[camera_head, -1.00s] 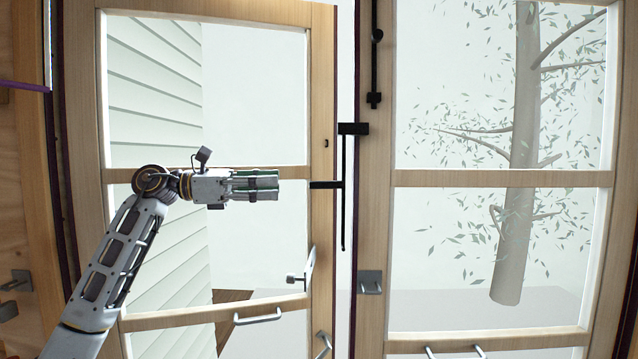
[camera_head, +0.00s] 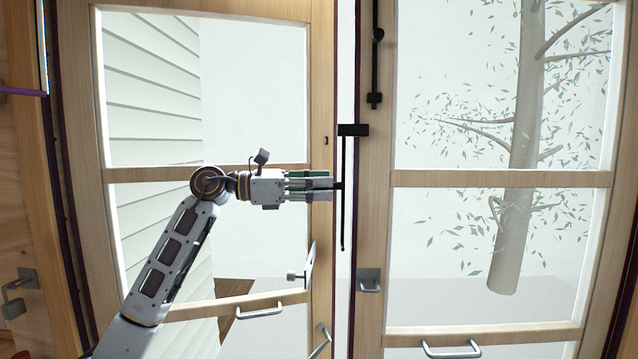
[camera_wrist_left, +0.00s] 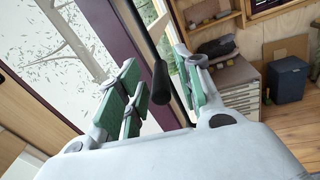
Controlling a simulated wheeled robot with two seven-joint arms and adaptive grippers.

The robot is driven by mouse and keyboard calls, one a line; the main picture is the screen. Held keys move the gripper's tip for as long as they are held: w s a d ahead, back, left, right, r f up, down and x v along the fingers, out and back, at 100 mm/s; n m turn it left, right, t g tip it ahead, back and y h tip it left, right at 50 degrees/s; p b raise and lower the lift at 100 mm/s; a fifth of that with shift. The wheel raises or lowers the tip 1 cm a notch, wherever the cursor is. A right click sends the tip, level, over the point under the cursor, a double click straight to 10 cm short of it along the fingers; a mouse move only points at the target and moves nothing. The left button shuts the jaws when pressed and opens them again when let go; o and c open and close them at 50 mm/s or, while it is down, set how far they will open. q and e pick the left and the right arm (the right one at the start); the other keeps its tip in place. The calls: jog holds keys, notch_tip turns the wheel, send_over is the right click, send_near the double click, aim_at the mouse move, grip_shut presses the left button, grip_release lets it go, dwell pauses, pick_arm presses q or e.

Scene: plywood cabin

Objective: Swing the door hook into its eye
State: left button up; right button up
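The black bar (camera_head: 343,215), which looks like the door hook, hangs upright at the gap between the two glazed doors, below a black block (camera_head: 353,130). A short black handle sticks out from it. My left gripper (camera_head: 328,188) reaches it from the left at mid-height, its fingers covering most of the handle. In the left wrist view the handle (camera_wrist_left: 159,82) lies between the green-padded fingers of my left gripper (camera_wrist_left: 157,98), with gaps on both sides, so the gripper is open around it. I cannot tell for sure which part is the eye. My right gripper is out of view.
The left door (camera_head: 322,90) and right door (camera_head: 373,220) stand side by side. A second black bar (camera_head: 373,65) is on the right door's stile, above a grey bracket (camera_head: 369,280). Grey pulls (camera_head: 259,310) and a small latch (camera_head: 300,275) project from the left door.

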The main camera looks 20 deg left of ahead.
pick_arm(q)
jog(key=shift+d, duration=0.1)
jog(key=shift+c, duration=0.2)
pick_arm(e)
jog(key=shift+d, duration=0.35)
pick_arm(q)
grip_shut()
